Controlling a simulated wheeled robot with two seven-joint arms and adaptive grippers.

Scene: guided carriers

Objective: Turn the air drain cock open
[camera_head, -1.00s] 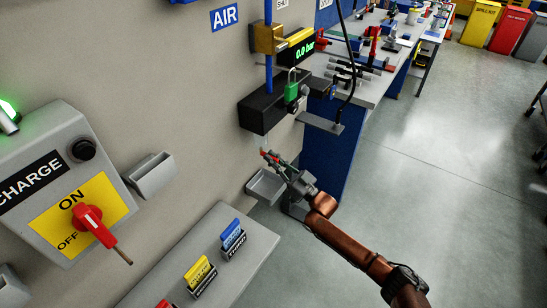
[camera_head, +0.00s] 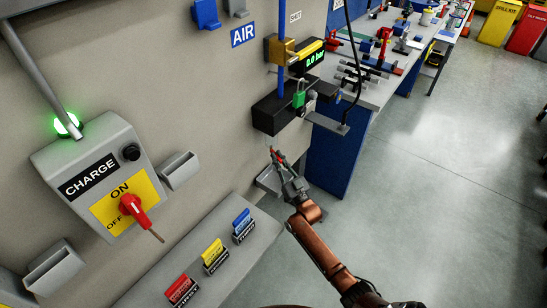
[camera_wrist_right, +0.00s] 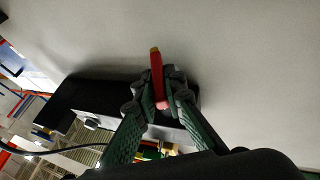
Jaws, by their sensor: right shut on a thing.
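My right gripper (camera_head: 277,160) is below the black block (camera_head: 283,108) on the wall, near the small grey tray (camera_head: 267,181). In the right wrist view, the green fingers of this gripper (camera_wrist_right: 161,98) are shut on a slim red lever (camera_wrist_right: 156,68) with an orange end. The lever looks like the drain cock's handle; its mount is hidden behind the fingers and the dark block. A display (camera_head: 314,58) above the block reads 0.0 bar. My left gripper is not in view.
A green padlock (camera_head: 299,96) hangs at the block. On the left, a charge box (camera_head: 98,180) has a red switch (camera_head: 132,205). Below it, a grey ledge (camera_head: 226,266) carries coloured tags. A workbench stands behind; open floor lies to the right.

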